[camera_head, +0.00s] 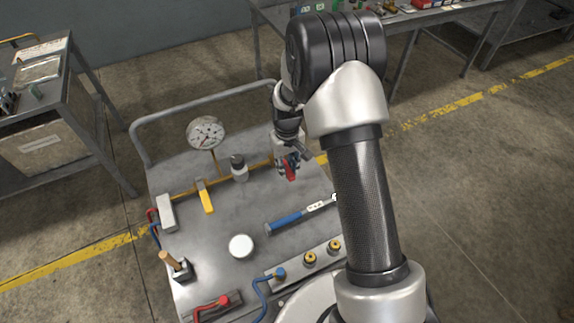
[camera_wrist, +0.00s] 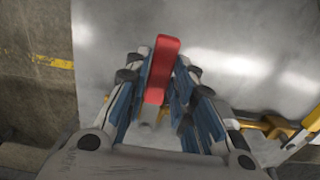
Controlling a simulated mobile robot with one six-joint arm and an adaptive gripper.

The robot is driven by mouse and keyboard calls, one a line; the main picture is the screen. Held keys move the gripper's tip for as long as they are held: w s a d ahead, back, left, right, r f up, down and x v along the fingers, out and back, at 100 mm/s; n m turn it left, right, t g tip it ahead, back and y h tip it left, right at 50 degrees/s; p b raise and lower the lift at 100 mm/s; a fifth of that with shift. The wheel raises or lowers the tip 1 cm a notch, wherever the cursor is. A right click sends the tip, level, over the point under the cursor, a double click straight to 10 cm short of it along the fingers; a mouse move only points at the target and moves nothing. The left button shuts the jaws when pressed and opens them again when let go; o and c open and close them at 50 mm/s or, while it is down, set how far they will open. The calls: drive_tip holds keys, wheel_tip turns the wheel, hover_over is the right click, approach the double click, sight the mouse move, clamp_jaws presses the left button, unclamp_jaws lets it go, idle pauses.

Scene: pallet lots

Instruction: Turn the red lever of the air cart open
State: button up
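A red lever (camera_wrist: 163,68) stands between the two fingers of my gripper (camera_wrist: 167,78) in the wrist view. The blue finger pads lie close on both sides of it; whether both press on it I cannot tell. In the head view the lever (camera_head: 290,168) shows as a red piece at my gripper (camera_head: 291,161), over the right back part of the grey air cart (camera_head: 190,277). The lever's base is hidden by my gripper. A yellow pipe (camera_head: 258,164) runs across the cart towards it.
A pressure gauge (camera_head: 205,133), a yellow handle (camera_head: 205,195) and a dark-capped bowl (camera_head: 239,168) stand left of my gripper. A blue-handled tool (camera_head: 287,220) and a white disc (camera_head: 241,246) lie on the top. Another red handle (camera_head: 216,303) is at the front left. Workbenches stand behind.

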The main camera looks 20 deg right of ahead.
clamp_jaws()
drive_tip(key=shift+d, duration=0.1)
idle(0.4)
drive_tip(key=d+n, duration=0.1)
drive_tip(key=n, duration=0.1)
drive_tip(key=w+d+n, duration=0.1)
drive_tip(key=d+n, duration=0.1)
drive_tip(key=shift+w+p, duration=0.1)
drive_tip(key=shift+p, duration=0.25)
drive_tip(key=w+d+n, duration=0.1)
drive_tip(key=n, duration=0.1)
drive_tip(key=w+d+n, duration=0.1)
drive_tip(key=n, duration=0.2)
drive_tip(key=shift+w+d, duration=0.15)
drive_tip(key=shift+w, duration=0.05)
drive_tip(key=w+n, duration=0.1)
drive_tip(key=n, duration=0.1)
drive_tip(key=w+d+n, duration=0.1)
drive_tip(key=w+n, duration=0.1)
drive_tip(key=shift+w+d+n, duration=0.1)
drive_tip(key=shift+n, duration=0.2)
drive_tip(key=shift+w+n, duration=1.65)
drive_tip(key=shift+n, duration=0.65)
